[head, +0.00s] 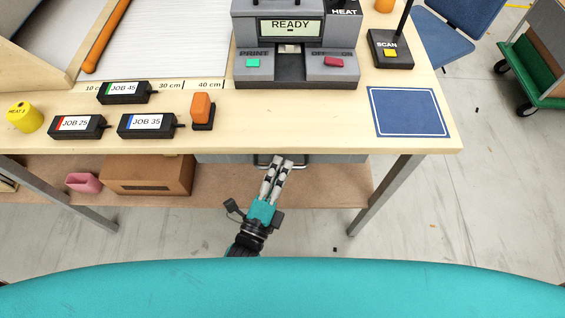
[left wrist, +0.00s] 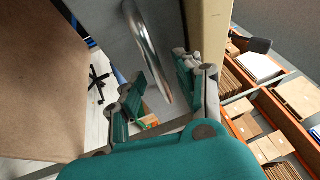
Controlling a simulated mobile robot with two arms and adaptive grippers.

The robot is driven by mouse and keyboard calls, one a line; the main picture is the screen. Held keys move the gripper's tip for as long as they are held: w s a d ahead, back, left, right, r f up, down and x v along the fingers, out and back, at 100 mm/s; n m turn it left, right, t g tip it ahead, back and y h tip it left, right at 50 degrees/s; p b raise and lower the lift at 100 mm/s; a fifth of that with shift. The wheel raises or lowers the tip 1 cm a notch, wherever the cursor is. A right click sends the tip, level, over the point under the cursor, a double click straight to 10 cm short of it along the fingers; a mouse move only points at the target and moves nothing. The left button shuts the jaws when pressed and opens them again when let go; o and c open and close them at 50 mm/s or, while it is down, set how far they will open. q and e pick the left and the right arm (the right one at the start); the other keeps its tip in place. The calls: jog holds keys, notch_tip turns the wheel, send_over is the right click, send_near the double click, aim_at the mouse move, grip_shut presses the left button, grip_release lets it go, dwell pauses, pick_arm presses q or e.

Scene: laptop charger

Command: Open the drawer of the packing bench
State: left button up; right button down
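The packing bench (head: 315,128) has a pale wood top. The grey drawer (head: 325,158) shows as a thin strip under its front edge; the rest is hidden by the top. Its metal bar handle (head: 266,164) is partly behind my left gripper (head: 281,163), which reaches up to it from below. In the left wrist view, the drawer's grey front (left wrist: 105,35) fills the upper middle. The curved handle (left wrist: 150,55) runs down between the two spread fingers of my left gripper (left wrist: 158,88). I cannot tell whether a finger touches it. My right gripper is not in view.
A cardboard box (head: 148,175) and a pink holder (head: 84,183) stand on the lower shelf (head: 320,185). A bench leg (head: 385,195) stands right of my left gripper. The printer (head: 290,50) and labelled job blocks (head: 147,125) are on the top. Floor at right is mostly clear.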

pick_arm(q)
jog(key=shift+w+d+r, duration=0.1)
jog(key=shift+w+d, duration=0.2)
jog(key=shift+w, duration=0.3)
grip_shut()
